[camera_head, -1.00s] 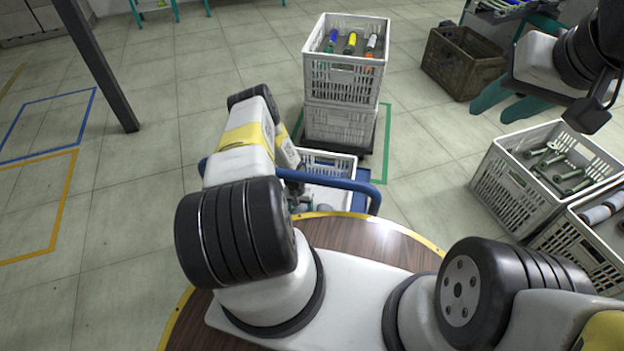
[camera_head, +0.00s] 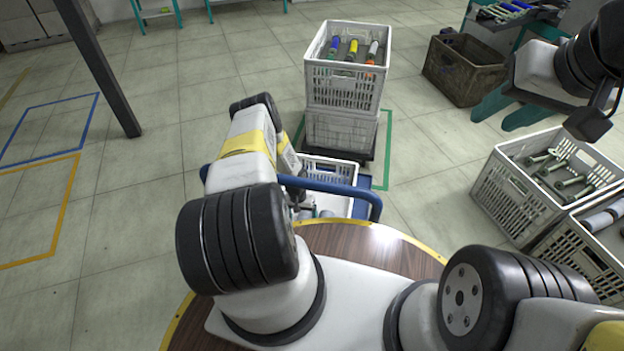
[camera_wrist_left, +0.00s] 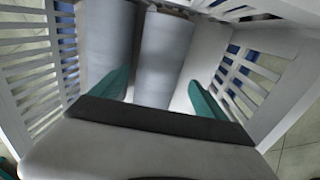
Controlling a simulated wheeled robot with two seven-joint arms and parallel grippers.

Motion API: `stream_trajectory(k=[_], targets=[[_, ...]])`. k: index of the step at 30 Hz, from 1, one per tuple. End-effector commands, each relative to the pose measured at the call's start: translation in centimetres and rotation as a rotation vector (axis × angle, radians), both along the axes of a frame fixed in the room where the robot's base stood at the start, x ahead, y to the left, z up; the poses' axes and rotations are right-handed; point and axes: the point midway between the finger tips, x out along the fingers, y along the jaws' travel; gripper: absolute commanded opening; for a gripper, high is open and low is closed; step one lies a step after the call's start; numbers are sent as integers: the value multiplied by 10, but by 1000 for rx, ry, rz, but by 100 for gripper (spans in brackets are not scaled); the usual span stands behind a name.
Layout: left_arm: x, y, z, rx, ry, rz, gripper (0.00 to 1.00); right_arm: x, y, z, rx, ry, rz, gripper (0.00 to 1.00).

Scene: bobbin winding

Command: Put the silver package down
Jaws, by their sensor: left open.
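Two silver-grey cylindrical packages lie side by side in a white crate in the left wrist view, a left one (camera_wrist_left: 107,42) and a right one (camera_wrist_left: 162,58). My left gripper (camera_wrist_left: 160,90) reaches into this crate with its teal fingers apart. The right package lies between and beyond the fingers; I cannot tell whether they touch it. In the head view, the crate (camera_head: 333,170) is beyond the blue rail, and my left arm largely hides that gripper. My right gripper (camera_head: 508,110) hangs empty at the upper right, its teal fingers apart.
A blue rail (camera_head: 330,187) crosses beside my left arm. Stacked white crates (camera_head: 345,92) with coloured bobbins stand behind. A brown crate (camera_head: 465,68) and a white crate with green-ended bobbins (camera_head: 510,198) are at the right. Floor at the left is clear.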

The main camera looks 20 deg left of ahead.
Motion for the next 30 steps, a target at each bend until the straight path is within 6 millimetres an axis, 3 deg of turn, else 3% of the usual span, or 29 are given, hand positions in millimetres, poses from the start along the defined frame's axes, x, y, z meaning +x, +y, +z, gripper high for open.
stream_trajectory(k=[12, 23, 26, 30], targets=[[2, 9, 88, 1, -3, -1, 85, 0, 0, 0, 0, 0, 0, 36], [6, 14, 135, 8, -10, -1, 85, 0, 0, 0, 0, 0, 0, 36], [21, 19, 171, 26, -30, -8, 85, 0, 0, 0, 0, 0, 0, 36], [47, 24, 258, 66, -77, -17, 85, 0, 0, 0, 0, 0, 0, 36]])
